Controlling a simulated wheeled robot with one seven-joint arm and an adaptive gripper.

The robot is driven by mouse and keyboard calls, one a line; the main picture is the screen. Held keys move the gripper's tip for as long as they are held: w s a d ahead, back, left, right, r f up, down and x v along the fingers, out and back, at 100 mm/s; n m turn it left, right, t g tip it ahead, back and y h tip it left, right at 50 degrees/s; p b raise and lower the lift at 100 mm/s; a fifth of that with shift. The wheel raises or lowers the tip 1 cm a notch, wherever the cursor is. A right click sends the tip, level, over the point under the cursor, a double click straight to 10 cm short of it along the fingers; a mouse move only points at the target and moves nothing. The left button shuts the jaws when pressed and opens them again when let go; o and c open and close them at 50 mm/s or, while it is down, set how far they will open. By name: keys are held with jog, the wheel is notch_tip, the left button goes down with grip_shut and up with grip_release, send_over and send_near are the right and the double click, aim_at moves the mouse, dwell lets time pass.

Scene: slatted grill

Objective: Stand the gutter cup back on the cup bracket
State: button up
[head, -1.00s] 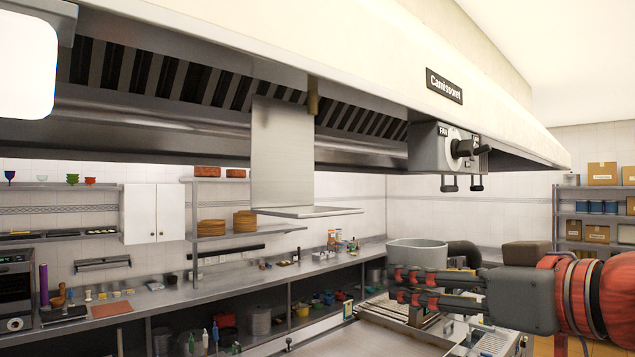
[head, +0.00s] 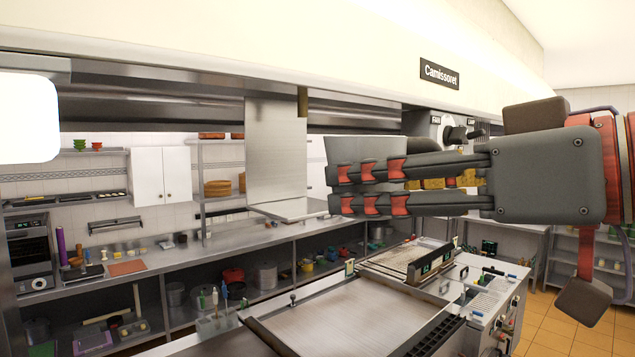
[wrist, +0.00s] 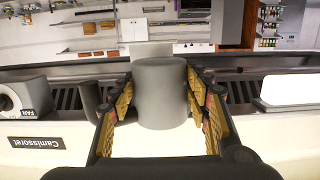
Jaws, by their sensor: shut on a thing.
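The gutter cup (head: 365,147) is a plain grey vessel, partly hidden behind my fingers in the head view. My gripper (head: 345,188) reaches in from the right and is shut on it. In the wrist view, the cup (wrist: 161,92) sits between both fingers (wrist: 160,105). The cup bracket (head: 275,150) is a steel plate hanging under the hood, with a flat ledge (head: 290,209) at its foot. The cup is right of the plate and above the ledge level, apart from it in the head view. In the wrist view, the bracket (wrist: 150,49) shows just beyond the cup.
The hood's front panel (head: 330,60) runs above and behind the gripper. A control box with knobs (head: 440,128) lies behind the fingers. A flat grill top (head: 350,310) stands below. A long counter with shelves (head: 150,285) runs along the back wall.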

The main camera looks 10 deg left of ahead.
jog(key=x, duration=0.4)
jog(key=r+p+x, duration=0.1)
jog(key=x, duration=0.2)
jog(key=p+x, duration=0.1)
jog(key=x, duration=0.3)
jog(key=shift+w+a+r, duration=0.25)
jog(key=shift+a+r, duration=0.15)
jog(key=x, duration=0.3)
jog(key=shift+w+f, duration=0.15)
jog(key=shift+w, duration=0.1)
jog(key=shift+c, duration=0.5)
jog(key=shift+f, duration=0.4)
jog(key=shift+c, duration=0.8)
jog(key=shift+s, duration=0.2)
jog(key=shift+w, duration=0.15)
jog(key=o, duration=1.7)
jog(key=shift+f, duration=0.1)
jog(key=shift+c, duration=0.2)
